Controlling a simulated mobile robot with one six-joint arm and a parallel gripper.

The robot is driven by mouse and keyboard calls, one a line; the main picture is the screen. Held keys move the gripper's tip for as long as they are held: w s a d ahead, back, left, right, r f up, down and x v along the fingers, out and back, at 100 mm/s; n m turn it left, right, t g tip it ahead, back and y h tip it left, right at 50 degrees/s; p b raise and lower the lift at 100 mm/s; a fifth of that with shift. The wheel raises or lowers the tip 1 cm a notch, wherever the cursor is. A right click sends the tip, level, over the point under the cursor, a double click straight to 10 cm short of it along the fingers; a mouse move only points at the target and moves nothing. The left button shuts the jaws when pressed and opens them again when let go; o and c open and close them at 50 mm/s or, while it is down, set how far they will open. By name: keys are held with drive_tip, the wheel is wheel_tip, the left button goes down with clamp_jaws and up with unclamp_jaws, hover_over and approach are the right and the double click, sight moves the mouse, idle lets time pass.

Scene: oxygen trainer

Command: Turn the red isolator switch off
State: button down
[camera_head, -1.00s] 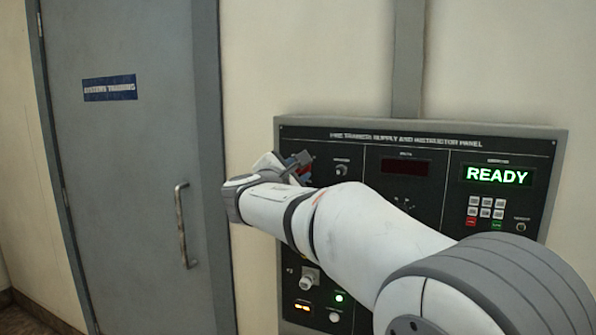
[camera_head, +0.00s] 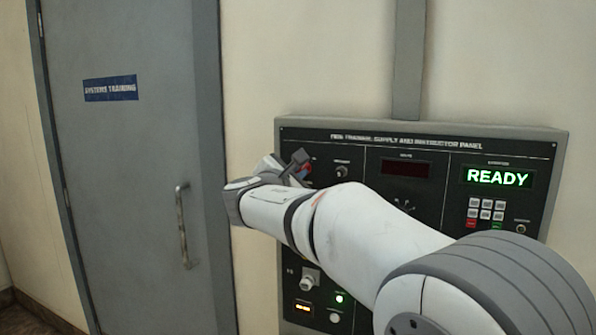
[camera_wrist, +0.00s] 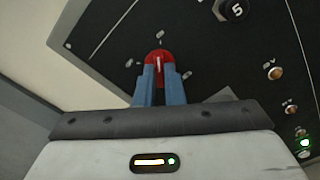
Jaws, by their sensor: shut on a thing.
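The red isolator switch (camera_wrist: 158,60) is a round red knob with a white mark, on the black panel, at the top middle of the wrist view. My gripper (camera_wrist: 158,76) is shut on it, with a blue-grey finger on either side. The white mark points roughly up the picture, toward a small label above the knob. In the head view the red knob (camera_head: 307,168) shows only in small part, at the panel's upper left. My gripper (camera_head: 301,164) and wrist hide the rest of it there.
The instructor panel (camera_head: 330,133) is on the wall, with a green READY display (camera_head: 497,177), a keypad (camera_head: 486,209) and a black knob (camera_head: 341,171) right of the switch. My arm covers its middle. A grey door with a handle (camera_head: 183,225) is at left.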

drive_tip(key=n+p, duration=0.2)
drive_tip(key=n, duration=0.2)
drive_tip(key=shift+r+p, duration=0.15)
drive_tip(key=shift+p, duration=0.2)
drive_tip(key=n+p, duration=1)
drive_tip(key=n, duration=0.2)
drive_tip(key=shift+d+n, duration=0.1)
drive_tip(key=shift+n, duration=0.2)
drive_tip(key=shift+p, duration=0.4)
drive_tip(key=c, duration=1.5)
unclamp_jaws()
drive_tip(key=shift+s, duration=0.15)
